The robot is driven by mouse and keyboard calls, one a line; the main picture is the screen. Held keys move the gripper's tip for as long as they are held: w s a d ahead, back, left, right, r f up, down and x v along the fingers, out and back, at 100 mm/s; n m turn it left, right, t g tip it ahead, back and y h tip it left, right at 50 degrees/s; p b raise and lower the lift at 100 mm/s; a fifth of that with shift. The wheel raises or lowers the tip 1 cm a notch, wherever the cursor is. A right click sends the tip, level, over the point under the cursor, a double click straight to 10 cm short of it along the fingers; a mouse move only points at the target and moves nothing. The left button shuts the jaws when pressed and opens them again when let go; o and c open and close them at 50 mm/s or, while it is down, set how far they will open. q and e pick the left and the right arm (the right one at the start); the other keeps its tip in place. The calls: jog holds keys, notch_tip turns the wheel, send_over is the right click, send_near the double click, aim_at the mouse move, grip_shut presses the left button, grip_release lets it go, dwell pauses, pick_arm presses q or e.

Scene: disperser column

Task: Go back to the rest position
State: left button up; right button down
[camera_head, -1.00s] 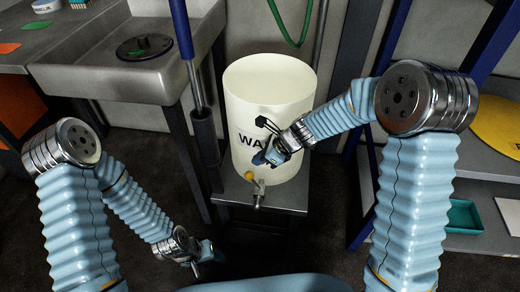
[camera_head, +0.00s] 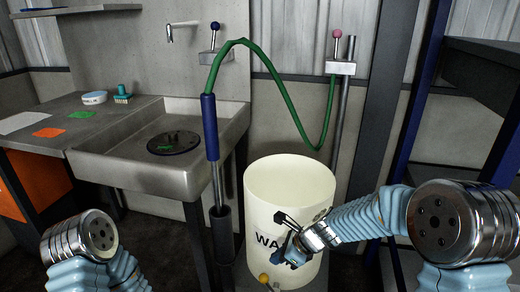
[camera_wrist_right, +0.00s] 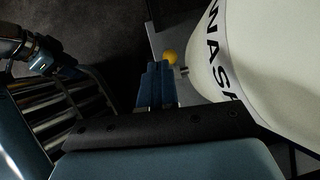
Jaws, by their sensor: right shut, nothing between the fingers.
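My right gripper (camera_head: 292,252) is in front of the white barrel (camera_head: 290,185) with black lettering. Its fingers are shut with nothing between them; they also show in the right wrist view (camera_wrist_right: 157,84). There the barrel (camera_wrist_right: 270,60) is to the right of the fingers, and the yellow tap knob (camera_wrist_right: 169,57) is just beyond their tips. I cannot tell whether the gripper touches the barrel. In the head view my left arm is at the lower left, and its gripper is out of the frame. An arm part of mine shows at the left of the right wrist view.
A sink (camera_head: 150,165) with a dark round disc (camera_head: 174,142) stands at the left. A blue-handled wand (camera_head: 210,130) with a green hose (camera_head: 290,95) stands upright beside the barrel. A counter (camera_head: 60,110) holds a brush (camera_head: 122,95) and a bowl (camera_head: 94,98). Dark shelving is at the right.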

jog(key=s+d+f+n+g+h, duration=0.1)
jog(key=s+d+f+n, duration=0.25)
jog(key=f, duration=0.35)
jog(key=s+d+f+n+g+h, duration=0.1)
jog(key=s+d+f+n+h, duration=0.1)
jog(key=s+f+n, duration=0.45)
jog(key=s+a+f+n+y, duration=0.1)
jog(key=s+f+n, duration=0.8)
jog(key=s+n, duration=0.1)
jog(key=shift+s+a+f+g, duration=0.3)
jog(key=shift+s+a, duration=0.1)
jog(key=shift+s, duration=0.15)
